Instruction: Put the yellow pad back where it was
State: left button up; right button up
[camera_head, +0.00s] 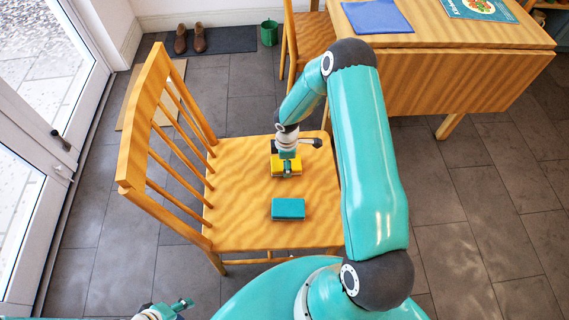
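The yellow pad (277,170) is over the far middle part of the wooden chair's seat (240,230). My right gripper (287,171) points down at it, with a finger across its near side, and appears shut on it. I cannot tell whether the pad touches the seat. A teal-blue block (288,208) lies flat on the seat, nearer to me and apart from the pad. My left gripper (183,304) is at the bottom left edge, away from the chair and partly cut off. Its finger opening is unclear.
The chair's slatted back (145,130) rises on the left. A wooden table (440,30) with a blue cloth (377,16) and a book (478,9) stands at the back right. A second chair (308,35), a green pot (268,33) and brown shoes (190,38) are behind.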

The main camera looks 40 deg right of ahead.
jog(key=shift+o, duration=1.1)
notch_tip(320, 180, up, 12)
jog(key=p, duration=0.2)
jog(key=s+a+f+m+y, duration=0.1)
jog(key=a+f, duration=0.1)
jog(key=a, duration=0.3)
jog(key=s+a+f+m+y, duration=0.1)
jog(key=a+f, duration=0.1)
jog(key=a, duration=0.3)
jog(key=s+a+f+m+y, duration=0.1)
jog(key=s+a+m, duration=0.1)
jog(key=a, duration=0.3)
jog(key=shift+a+f, duration=0.1)
jog(key=shift+f, duration=0.3)
jog(key=s+a+m, duration=0.1)
jog(key=s+a+f+m, duration=0.1)
jog(key=a, duration=0.1)
jog(key=s+a+m+y, duration=0.1)
jog(key=a, duration=0.1)
jog(key=shift+f, duration=0.25)
jog(key=s+a+m, duration=0.1)
jog(key=s+a, duration=0.1)
jog(key=s+a+f+m, duration=0.1)
jog(key=s+a+m, duration=0.3)
jog(key=shift+s+f+t, duration=0.2)
jog(key=shift+t, duration=0.1)
